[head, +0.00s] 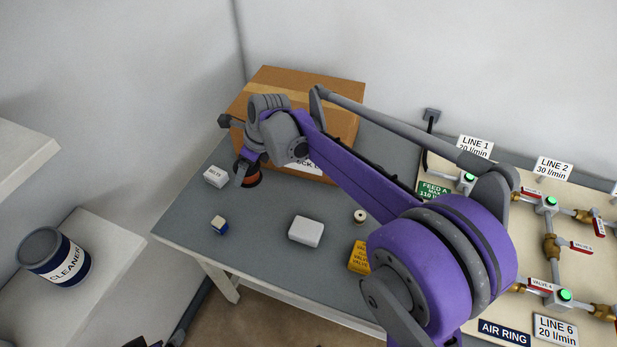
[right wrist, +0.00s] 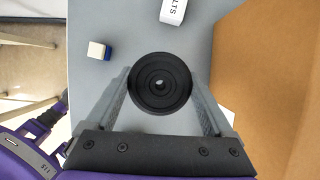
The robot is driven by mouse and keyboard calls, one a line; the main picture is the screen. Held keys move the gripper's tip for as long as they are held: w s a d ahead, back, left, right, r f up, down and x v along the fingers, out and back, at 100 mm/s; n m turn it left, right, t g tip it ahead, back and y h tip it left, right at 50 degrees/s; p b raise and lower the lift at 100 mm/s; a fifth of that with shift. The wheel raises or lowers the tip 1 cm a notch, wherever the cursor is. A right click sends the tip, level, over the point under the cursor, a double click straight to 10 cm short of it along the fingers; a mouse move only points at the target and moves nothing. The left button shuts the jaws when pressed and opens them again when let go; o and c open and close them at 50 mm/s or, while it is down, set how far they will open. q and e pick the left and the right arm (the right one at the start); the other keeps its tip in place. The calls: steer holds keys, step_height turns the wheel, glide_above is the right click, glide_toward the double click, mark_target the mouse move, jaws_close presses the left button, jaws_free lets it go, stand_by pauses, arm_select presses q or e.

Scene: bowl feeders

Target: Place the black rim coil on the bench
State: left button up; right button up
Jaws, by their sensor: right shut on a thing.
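The black rim coil (right wrist: 160,83) sits between the two fingers of my right gripper (right wrist: 162,92) in the right wrist view, its round black face and centre hole toward the camera. In the head view the coil (head: 249,179) shows a dark rim and orange-brown winding, partly hidden by my right gripper (head: 245,172). The gripper is shut on it over the far left part of the grey bench (head: 265,255), beside the cardboard box. I cannot tell whether the coil touches the bench top.
The cardboard box (head: 345,95) stands close right of the coil. A white belts box (head: 215,177), a blue-white cube (head: 219,225), a white block (head: 306,231), a small spool (head: 360,216) and a yellow box (head: 358,258) lie on the bench. Bare bench separates them.

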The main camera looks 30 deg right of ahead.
step_height(320, 180, down, 10)
steer(key=shift+f+b, duration=0.1)
steer(key=shift+b, duration=0.25)
steer(key=o, duration=1.2)
steer(key=shift+o, duration=0.2)
